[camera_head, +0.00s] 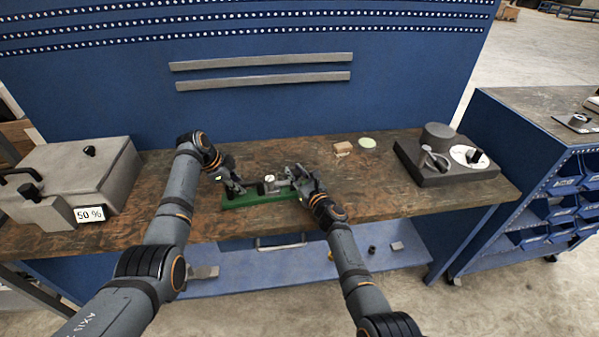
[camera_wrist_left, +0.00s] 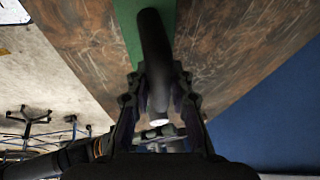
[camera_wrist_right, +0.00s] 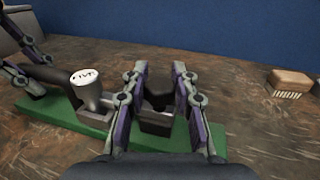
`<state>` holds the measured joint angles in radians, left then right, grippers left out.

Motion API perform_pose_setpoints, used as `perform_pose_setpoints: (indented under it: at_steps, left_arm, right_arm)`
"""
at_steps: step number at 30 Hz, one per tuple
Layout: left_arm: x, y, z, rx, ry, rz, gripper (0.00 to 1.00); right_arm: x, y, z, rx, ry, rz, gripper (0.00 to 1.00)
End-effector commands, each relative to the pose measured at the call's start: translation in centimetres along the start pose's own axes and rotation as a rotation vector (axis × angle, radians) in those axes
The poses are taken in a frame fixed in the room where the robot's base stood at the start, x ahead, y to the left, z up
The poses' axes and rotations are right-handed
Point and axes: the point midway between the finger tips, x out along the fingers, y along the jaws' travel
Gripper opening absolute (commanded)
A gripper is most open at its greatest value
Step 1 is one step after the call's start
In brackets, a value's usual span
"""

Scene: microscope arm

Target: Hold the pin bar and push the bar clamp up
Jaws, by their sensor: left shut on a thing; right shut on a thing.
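A green base (camera_head: 262,197) lies on the workbench and carries the fixture. A dark round bar, which looks like the pin bar (camera_wrist_left: 155,50), runs between the fingers of my left gripper (camera_head: 238,187); this gripper is shut on it at the left end of the base. A post with a pale marked top (camera_wrist_right: 87,85) stands on the base between the grippers. My right gripper (camera_wrist_right: 160,100) is shut on a dark block, apparently the bar clamp (camera_wrist_right: 157,118), to the right of the post. Its fingers hide the block's sides, and I cannot tell how high it sits.
A grey box (camera_head: 75,170) with a "50 %" label stands at the left. A small tan block (camera_head: 342,148) and a pale disc (camera_head: 367,142) lie behind on the right. A dark device (camera_head: 440,165) stands at the bench's right end. The front right of the bench is clear.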

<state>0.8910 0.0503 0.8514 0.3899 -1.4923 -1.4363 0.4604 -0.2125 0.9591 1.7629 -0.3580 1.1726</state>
Motion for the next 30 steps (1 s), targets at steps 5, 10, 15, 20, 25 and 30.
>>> perform_pose_setpoints:
  at_steps: [5,10,15,20,25,30]
  left_arm:
    - [-0.1,-0.1,-0.2,0.0,0.003,-0.004,0.0]
    - [-0.1,-0.1,-0.1,0.0,0.003,-0.004,0.0]
    - [-0.1,-0.1,-0.1,0.0,0.002,-0.004,0.0]
    - [-0.1,-0.1,-0.1,0.0,0.002,-0.004,0.0]
    - [-0.2,-0.1,-0.1,0.0,0.002,-0.004,0.0]
    - [-0.2,-0.1,-0.1,0.0,0.002,-0.004,0.0]
  right_arm:
    - [0.0,0.0,0.0,0.001,0.0,0.0,0.42]
    - [0.0,-0.1,0.0,0.001,0.0,0.0,0.52]
    - [0.0,-0.1,0.0,0.001,0.0,-0.001,0.52]
    - [0.0,-0.1,0.1,0.001,0.0,-0.001,0.52]
    - [-0.2,-0.9,0.0,-0.002,0.0,-0.002,0.52]
    - [-1.8,-2.8,-0.2,-0.001,0.0,-0.002,0.52]
